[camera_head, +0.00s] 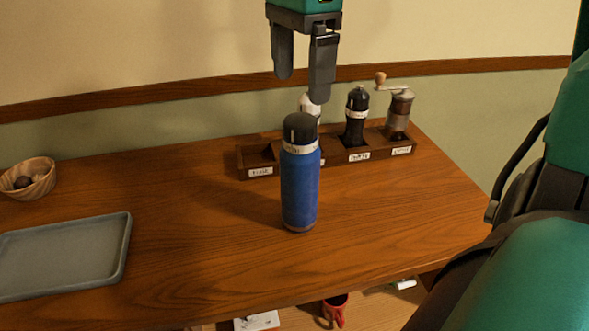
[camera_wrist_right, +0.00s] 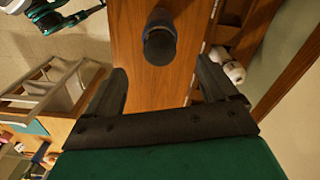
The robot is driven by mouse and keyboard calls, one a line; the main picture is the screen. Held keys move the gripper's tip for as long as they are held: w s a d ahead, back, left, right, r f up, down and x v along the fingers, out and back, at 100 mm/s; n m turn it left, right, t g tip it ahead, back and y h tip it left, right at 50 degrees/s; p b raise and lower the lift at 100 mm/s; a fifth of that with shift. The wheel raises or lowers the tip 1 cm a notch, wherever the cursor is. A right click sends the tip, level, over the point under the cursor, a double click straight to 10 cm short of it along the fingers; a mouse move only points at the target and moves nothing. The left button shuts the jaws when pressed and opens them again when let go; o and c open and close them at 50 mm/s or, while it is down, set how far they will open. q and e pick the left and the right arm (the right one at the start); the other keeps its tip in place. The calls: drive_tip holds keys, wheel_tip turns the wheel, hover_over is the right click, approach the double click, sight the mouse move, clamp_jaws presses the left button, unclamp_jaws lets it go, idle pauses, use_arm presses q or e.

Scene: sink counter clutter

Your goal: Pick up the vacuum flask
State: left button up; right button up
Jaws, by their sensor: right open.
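The vacuum flask (camera_head: 299,185) is blue with a black cap and a light band below the cap. It stands upright on the wooden counter (camera_head: 200,225). My right gripper (camera_head: 302,88) hangs fingers down above and slightly behind the flask, open and empty, apart from it. In the right wrist view the flask's dark cap (camera_wrist_right: 159,46) shows beyond the open fingers (camera_wrist_right: 158,85), seen from above. My left gripper is not in view.
A dark wooden rack (camera_head: 262,157) behind the flask holds a white item (camera_head: 309,105), a black mill (camera_head: 356,115) and a hand grinder (camera_head: 399,115). A grey tray (camera_head: 120,255) and wooden bowl (camera_head: 38,185) lie left.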

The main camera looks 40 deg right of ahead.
sight(300, 118)
wheel_tip(300, 118, down, 10)
drive_tip(key=shift+r+b, duration=0.25)
drive_tip(key=shift+b, duration=0.05)
drive_tip(key=shift+c, duration=0.2)
clamp_jaws()
idle(0.7)
drive_tip(key=shift+r, duration=0.1)
